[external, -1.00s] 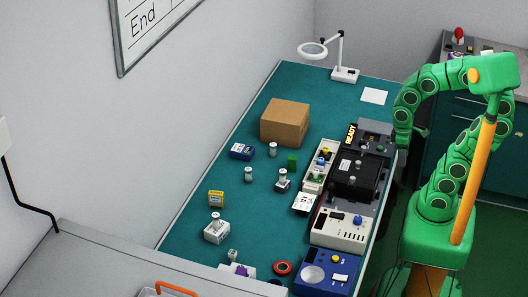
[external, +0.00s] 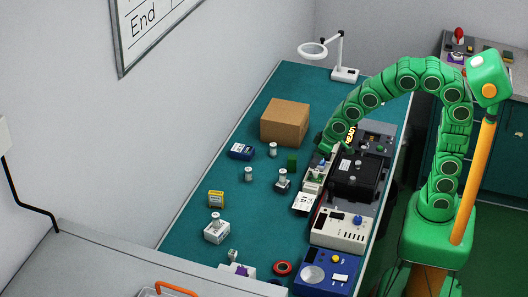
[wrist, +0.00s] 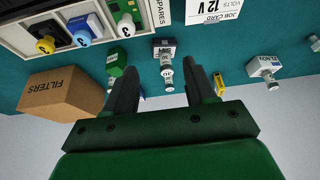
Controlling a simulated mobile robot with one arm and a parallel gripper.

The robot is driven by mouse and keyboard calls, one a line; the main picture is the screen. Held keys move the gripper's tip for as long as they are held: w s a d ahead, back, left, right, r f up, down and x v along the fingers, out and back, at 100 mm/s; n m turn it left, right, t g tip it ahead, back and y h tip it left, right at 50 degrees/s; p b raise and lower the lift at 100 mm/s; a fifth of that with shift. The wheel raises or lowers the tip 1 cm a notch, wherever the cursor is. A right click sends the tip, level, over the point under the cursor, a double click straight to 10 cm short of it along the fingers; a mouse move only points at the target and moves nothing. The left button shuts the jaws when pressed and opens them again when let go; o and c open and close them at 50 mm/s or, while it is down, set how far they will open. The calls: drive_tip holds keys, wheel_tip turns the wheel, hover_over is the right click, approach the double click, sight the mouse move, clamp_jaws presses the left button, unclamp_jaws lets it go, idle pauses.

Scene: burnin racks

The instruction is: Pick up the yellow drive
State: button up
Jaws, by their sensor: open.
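In the wrist view a drive with a round yellow knob (wrist: 45,45) sits in the leftmost slot of a pale rack (wrist: 20,40) at the upper left. In the external view my gripper (external: 325,148) is over the rack's far end and hides the drive there.
A cardboard box marked FILTERS (wrist: 60,95) stands near the rack, also in the external view (external: 285,122). A green block (wrist: 116,62) and small spool fixtures (wrist: 164,50) are close by. A black unit (external: 358,172) borders the rack. The bench's left side has free room.

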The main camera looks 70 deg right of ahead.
drive_tip(key=w+a+f+t, duration=0.2)
drive_tip(key=w+a, duration=0.2)
drive_tip(key=w, duration=0.4)
drive_tip(key=w+a+f+t, duration=0.2)
drive_tip(key=w+a+f, duration=0.1)
drive_tip(key=w, duration=0.5)
drive_tip(key=n+t+y, duration=0.1)
drive_tip(key=t+y, duration=0.1)
drive_tip(key=t, duration=0.2)
approach(212, 195)
drive_tip(key=shift+w+d+f, duration=0.4)
drive_tip(key=shift+w+f, duration=0.05)
drive_tip(key=shift+f, duration=0.15)
drive_tip(key=shift+w+d+f, duration=0.4)
drive_tip(key=shift+d+f, duration=0.05)
drive_tip(key=shift+f, duration=0.15)
drive_tip(key=shift+w+a+f+n, duration=0.2)
drive_tip(key=shift+w+a+n, duration=0.15)
drive_tip(key=shift+a, duration=0.15)
drive_tip(key=shift+r+x, duration=0.2)
drive_tip(key=shift+x, duration=3.3)
drive_tip(key=shift+w+t, duration=0.3)
drive_tip(key=shift+w, duration=0.2)
clamp_jaws()
